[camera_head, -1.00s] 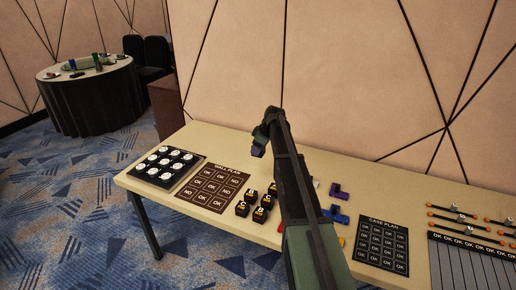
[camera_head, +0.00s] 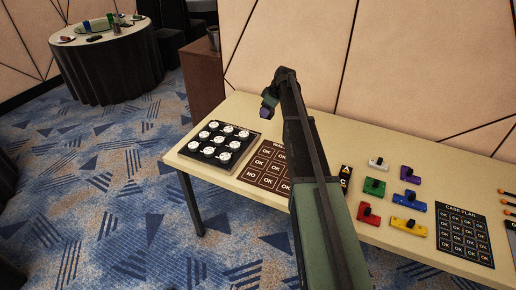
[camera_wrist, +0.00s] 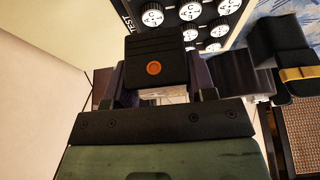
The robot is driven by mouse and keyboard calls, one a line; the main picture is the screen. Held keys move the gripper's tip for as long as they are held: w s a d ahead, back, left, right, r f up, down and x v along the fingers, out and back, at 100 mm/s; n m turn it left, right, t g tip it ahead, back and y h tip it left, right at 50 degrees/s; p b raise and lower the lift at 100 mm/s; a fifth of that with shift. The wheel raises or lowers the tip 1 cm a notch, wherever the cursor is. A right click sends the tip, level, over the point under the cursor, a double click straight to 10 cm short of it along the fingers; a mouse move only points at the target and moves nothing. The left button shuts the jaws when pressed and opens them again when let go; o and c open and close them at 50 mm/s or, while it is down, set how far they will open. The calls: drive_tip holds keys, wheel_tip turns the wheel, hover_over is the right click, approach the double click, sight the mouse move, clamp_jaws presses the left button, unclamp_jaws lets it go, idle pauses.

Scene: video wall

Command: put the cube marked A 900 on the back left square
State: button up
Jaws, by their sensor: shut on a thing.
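My gripper (camera_head: 268,103) is raised above the table's back edge in the head view. In the wrist view, my gripper (camera_wrist: 154,80) is shut on a black cube (camera_wrist: 155,45) with an orange dot on the side facing the camera. No A 900 mark shows on that side. The brown wall plan board (camera_head: 257,187) lies on the table, with squares reading OK or NO. Its back left square (camera_head: 266,149) looks empty. The board's right part is hidden behind my arm. Other black cubes (camera_head: 345,175) show partly at the arm's right edge.
A black panel of white dials (camera_head: 213,143) lies left of the board; it also shows in the wrist view (camera_wrist: 205,22). Coloured blocks (camera_head: 405,198) and the dark case plan board (camera_head: 466,236) lie to the right. The wall stands close behind the table.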

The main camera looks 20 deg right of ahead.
sight(264, 151)
wheel_tip(264, 151, down, 20)
drive_tip(key=b, duration=1.9)
drive_tip(key=shift+d+f, duration=0.1)
drive_tip(key=shift+s+r, duration=0.1)
drive_tip(key=shift+r, duration=0.1)
drive_tip(key=shift+f, duration=0.15)
drive_tip(key=o, duration=0.9)
drive_tip(key=shift+o, duration=0.2)
